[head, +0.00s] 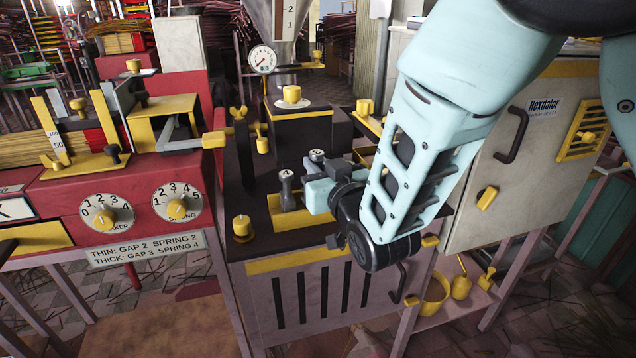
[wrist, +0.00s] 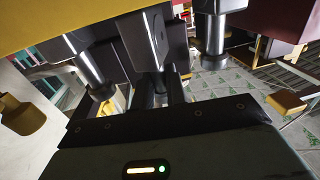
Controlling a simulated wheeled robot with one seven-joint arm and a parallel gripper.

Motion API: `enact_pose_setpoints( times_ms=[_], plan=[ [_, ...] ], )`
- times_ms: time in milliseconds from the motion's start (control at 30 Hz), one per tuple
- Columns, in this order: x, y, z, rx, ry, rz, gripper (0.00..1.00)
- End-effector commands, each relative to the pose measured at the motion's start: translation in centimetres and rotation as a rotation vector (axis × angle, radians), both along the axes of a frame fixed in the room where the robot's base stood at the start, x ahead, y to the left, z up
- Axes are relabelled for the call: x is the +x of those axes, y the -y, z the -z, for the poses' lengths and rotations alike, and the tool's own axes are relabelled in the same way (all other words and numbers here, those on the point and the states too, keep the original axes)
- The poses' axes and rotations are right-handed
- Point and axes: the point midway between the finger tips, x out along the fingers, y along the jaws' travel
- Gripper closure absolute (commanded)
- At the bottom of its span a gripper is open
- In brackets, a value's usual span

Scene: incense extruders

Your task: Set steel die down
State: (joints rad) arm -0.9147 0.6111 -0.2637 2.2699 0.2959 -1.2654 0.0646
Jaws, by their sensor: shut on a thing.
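Two dark steel dies with round pale-marked tops show in the head view. The front die (head: 287,190) stands upright at a yellow holder (head: 290,218) on the dark machine top. The other die (head: 317,156) shows its top just behind my gripper (head: 318,188), whose fingers hide its lower part. My gripper reaches in from the right, low over the holder, and is shut on a steel die, apparently this one. In the wrist view dark steel shapes (wrist: 152,45) crowd the jaws, so the grip and the die's lower end are hard to make out.
A round gauge (head: 263,59) and a yellow-capped knob (head: 292,95) stand behind. A red control box (head: 140,205) with dials is on the left. A grey cabinet (head: 520,150) is on the right. Free room around the holder is tight.

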Motion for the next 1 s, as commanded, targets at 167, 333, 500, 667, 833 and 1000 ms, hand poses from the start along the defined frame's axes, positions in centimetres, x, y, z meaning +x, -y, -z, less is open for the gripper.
enact_pose_setpoints(
  times_ms=[167, 333, 500, 667, 833, 1000],
  plan=[
    [-0.1, 0.0, 3.0, -0.008, -0.008, 0.000, 1.00],
    [-0.2, 0.1, 3.6, -0.008, -0.013, -0.001, 1.00],
    [-0.3, 0.0, 3.8, -0.010, -0.016, -0.003, 0.65],
    [-0.3, -0.1, 3.9, -0.011, -0.017, -0.005, 0.65],
    [-0.2, 0.0, 3.5, -0.007, -0.010, -0.002, 0.65],
    [-0.1, 0.0, 3.3, -0.004, -0.006, -0.002, 0.65]
  ],
)
